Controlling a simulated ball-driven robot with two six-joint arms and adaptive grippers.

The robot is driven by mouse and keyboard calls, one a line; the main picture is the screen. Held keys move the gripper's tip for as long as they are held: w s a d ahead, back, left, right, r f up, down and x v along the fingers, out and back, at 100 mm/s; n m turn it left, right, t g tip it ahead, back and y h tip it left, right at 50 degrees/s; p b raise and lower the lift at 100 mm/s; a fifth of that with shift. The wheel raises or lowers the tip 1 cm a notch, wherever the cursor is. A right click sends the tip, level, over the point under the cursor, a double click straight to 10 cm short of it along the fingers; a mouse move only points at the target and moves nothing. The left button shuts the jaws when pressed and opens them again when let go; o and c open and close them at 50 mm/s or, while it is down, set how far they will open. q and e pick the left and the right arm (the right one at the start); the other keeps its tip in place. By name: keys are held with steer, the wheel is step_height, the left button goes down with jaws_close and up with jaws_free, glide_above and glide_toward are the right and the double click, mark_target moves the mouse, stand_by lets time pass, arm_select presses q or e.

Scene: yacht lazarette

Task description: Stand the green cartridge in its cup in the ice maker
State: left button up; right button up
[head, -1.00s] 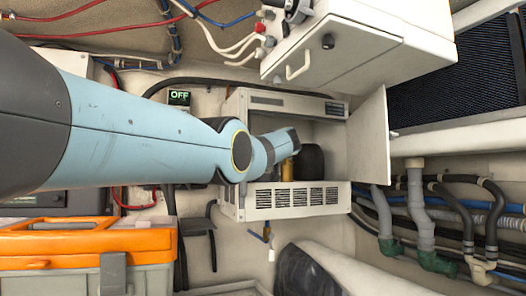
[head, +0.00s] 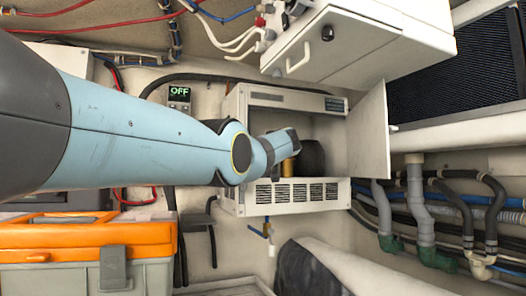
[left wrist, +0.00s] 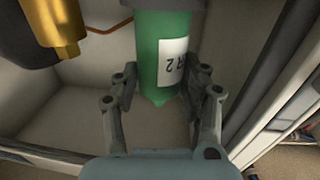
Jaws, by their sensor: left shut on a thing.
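The ice maker (head: 288,197) is a white box with a vented front panel, its door (head: 368,130) standing open at the right. My left arm reaches into it; its gripper is hidden in the head view. In the left wrist view my left gripper (left wrist: 166,88) is shut on the green cartridge (left wrist: 150,50), with a finger on each side. The cartridge has a white label and a tapered end towards the wrist; a grey part is at its other end, cut off by the frame. I cannot make out the cup. My right gripper is out of view.
Inside the ice maker are a brass-coloured part (left wrist: 55,25) and a dark rounded body (head: 312,158), beside the cartridge. A white cabinet (head: 345,45) hangs above, pipes (head: 418,205) run at right, and an orange-topped toolbox (head: 60,235) stands at lower left.

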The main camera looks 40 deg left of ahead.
arm_select(q)
steer(key=shift+f+b, duration=0.85)
steer(key=shift+f, duration=0.15)
steer(key=o, duration=1.2)
steer(key=shift+o, duration=0.2)
steer(key=shift+r, duration=0.25)
step_height(320, 180, up, 4)
steer(key=p, duration=0.3)
steer(key=shift+f+p, duration=0.2)
steer(key=shift+p, duration=0.1)
steer(key=w+d+f+v, duration=0.1)
steer(key=w+v, duration=0.1)
steer(key=v, duration=2)
steer(key=d+f+m+t+h+b, duration=0.2)
steer(key=f+m+t+h+b, duration=0.1)
steer(key=f, duration=0.9)
steer(key=d+f+m+t+h+b, duration=0.3)
steer(key=f+m+t+h+b, duration=0.1)
steer(key=f, duration=0.9)
steer(key=shift+d+f+h+b, duration=0.25)
steer(key=shift+h+b, duration=0.2)
steer(key=shift+h, duration=0.35)
